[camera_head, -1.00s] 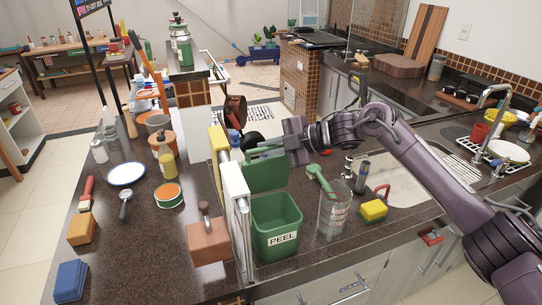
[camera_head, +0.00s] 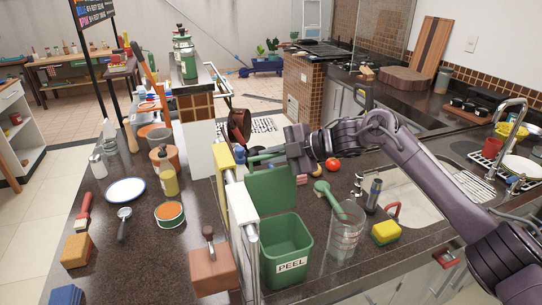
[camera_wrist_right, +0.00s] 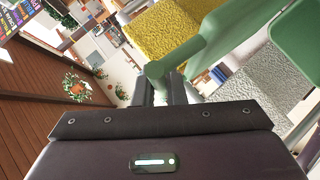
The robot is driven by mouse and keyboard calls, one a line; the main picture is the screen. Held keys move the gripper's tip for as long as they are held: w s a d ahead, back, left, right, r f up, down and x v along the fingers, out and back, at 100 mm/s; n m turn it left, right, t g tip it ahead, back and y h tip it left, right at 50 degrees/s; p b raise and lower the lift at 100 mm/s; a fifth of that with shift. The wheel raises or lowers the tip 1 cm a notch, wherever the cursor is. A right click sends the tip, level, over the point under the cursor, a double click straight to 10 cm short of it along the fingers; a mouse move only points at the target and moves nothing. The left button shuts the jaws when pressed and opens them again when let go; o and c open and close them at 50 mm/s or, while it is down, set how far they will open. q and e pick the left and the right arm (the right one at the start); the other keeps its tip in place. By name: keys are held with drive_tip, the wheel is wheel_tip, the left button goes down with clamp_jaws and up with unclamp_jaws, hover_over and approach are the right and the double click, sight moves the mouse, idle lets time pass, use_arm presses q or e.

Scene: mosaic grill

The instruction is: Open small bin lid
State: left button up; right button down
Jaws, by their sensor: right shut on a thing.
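The small green bin (camera_head: 285,255), labelled PEEL, stands on the dark counter with its top open. Its green lid (camera_head: 270,192) stands roughly upright behind the bin's mouth. My right gripper (camera_head: 281,150) is at the lid's top edge, shut on a green handle-like part. My left gripper is not in view.
Yellow (camera_head: 224,165) and white (camera_head: 242,213) cloths hang on a rail left of the bin. A clear glass with a green brush (camera_head: 346,232), a yellow sponge (camera_head: 386,233) and the sink (camera_head: 410,190) lie to the right. A wooden block (camera_head: 212,268) stands left.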

drive_tip(key=c, duration=1.5)
unclamp_jaws()
drive_tip(key=shift+d, duration=0.1)
drive_tip(key=shift+s+d, duration=0.1)
drive_tip(key=shift+d, duration=0.15)
drive_tip(key=b+v, duration=0.3)
drive_tip(key=v, duration=0.3)
drive_tip(key=shift+s+d+r, duration=0.1)
drive_tip(key=shift+d+r, duration=0.05)
drive_tip(key=shift+d, duration=0.1)
drive_tip(key=shift+s+d+r, duration=0.1)
drive_tip(key=shift+d+r, duration=0.05)
drive_tip(key=shift+r, duration=0.1)
